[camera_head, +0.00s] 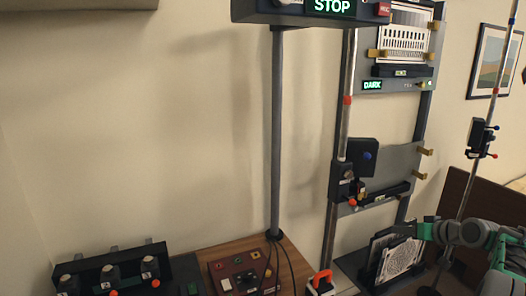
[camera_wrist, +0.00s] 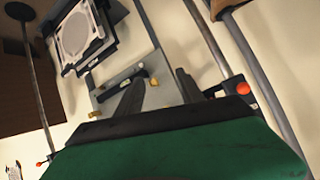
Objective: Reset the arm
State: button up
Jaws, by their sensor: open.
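My gripper (camera_head: 424,230) is at the lower right in the head view, beside a rack that holds patterned plates (camera_head: 402,258). In the wrist view its two dark fingers (camera_wrist: 157,92) stand apart with nothing between them. Beyond them is a grey bracket panel (camera_wrist: 108,94) with brass knobs. My arm comes in from the right edge of the head view, close to a thin upright pole. In the head view the fingertips are small, and their exact distance from the rack is hard to tell.
A metal post (camera_head: 341,128) with a red-handled base stands left of the rack. A tall frame (camera_head: 424,120) carries a "DARK" sign. A thin pole (camera_head: 484,105) stands near my arm. A control box (camera_head: 240,272) sits on the wooden bench.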

jog(key=s+a+f+m+g+h, duration=0.1)
jog(key=s+a+f+m+g, duration=0.15)
jog(key=s+f, duration=0.55)
jog(key=s+a+f+m+g, duration=0.1)
jog(key=s+f+m+g, duration=0.25)
jog(key=s+f, duration=0.4)
jog(key=s+a+g+h, duration=0.1)
jog(key=s+a+g, duration=0.4)
jog(key=s+a, duration=1)
jog(key=a+r+n+t, duration=0.1)
jog(key=a+r+n, duration=0.2)
jog(key=a+r, duration=0.2)
jog(key=a+r+n+t, duration=0.2)
jog(key=a+r, duration=0.3)
jog(key=a, duration=0.5)
jog(key=shift+r+n+h, duration=0.25)
jog(key=shift+n+h, duration=0.15)
jog(key=shift+n, duration=0.3)
jog(key=shift+s, duration=0.1)
jog(key=shift+c, duration=0.5)
